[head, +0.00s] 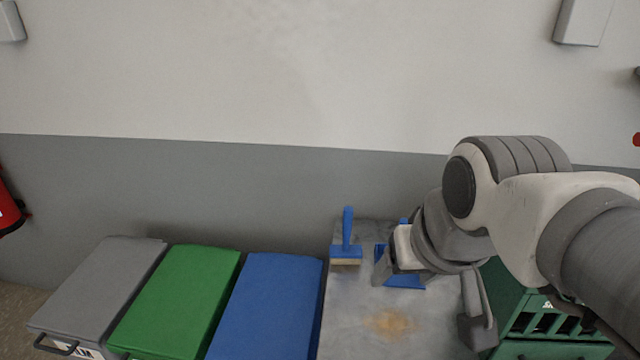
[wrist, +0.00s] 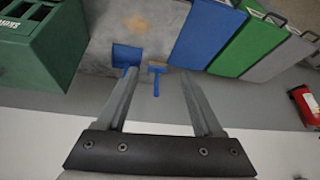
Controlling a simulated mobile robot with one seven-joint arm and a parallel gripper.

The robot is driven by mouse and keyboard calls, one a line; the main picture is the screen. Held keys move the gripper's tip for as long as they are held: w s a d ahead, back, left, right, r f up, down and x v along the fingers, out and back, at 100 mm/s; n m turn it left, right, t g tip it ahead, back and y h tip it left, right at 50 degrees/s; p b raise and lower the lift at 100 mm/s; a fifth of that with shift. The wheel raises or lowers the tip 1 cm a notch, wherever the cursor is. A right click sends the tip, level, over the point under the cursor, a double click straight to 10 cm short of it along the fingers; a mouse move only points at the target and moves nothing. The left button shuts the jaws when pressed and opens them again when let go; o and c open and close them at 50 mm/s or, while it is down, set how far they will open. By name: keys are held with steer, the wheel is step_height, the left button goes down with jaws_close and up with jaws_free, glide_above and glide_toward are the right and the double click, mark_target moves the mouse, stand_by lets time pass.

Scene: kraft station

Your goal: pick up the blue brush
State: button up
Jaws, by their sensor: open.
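The blue brush (head: 347,238) lies on the grey table top (head: 365,335), near its back left corner, with its handle toward the wall and pale bristles toward the front. In the wrist view the brush (wrist: 156,78) shows between the two fingers, beyond their tips. A blue dustpan (head: 405,282) lies right of the brush, partly hidden by my arm in the head view; it also shows in the wrist view (wrist: 126,56). My gripper (wrist: 158,75) is open and empty, apart from the brush. In the head view my arm hides most of the gripper.
Bins with grey (head: 100,280), green (head: 178,295) and blue (head: 265,305) lids stand left of the table. A dark green crate (head: 540,325) is at the right. The wall (head: 250,190) is close behind. A brownish dust patch (head: 390,323) marks the table.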

steer(key=w+r+m+g+p, duration=0.1)
steer(key=w+r, duration=0.2)
steer(key=w, duration=0.2)
steer(key=w+r+m+p, duration=0.1)
steer(key=w+r+m, duration=0.15)
steer(key=w, duration=0.25)
steer(key=m+g+p, duration=0.4)
steer(key=m+p, duration=0.1)
steer(key=m, duration=0.1)
glide_above(347, 208)
step_height(347, 208, down, 12)
step_height(347, 208, down, 12)
steer(key=shift+r, duration=0.25)
steer(key=shift+d+f+p, duration=0.15)
steer(key=shift+f+p, duration=0.4)
steer(key=shift+f, duration=2.1)
jaws_close()
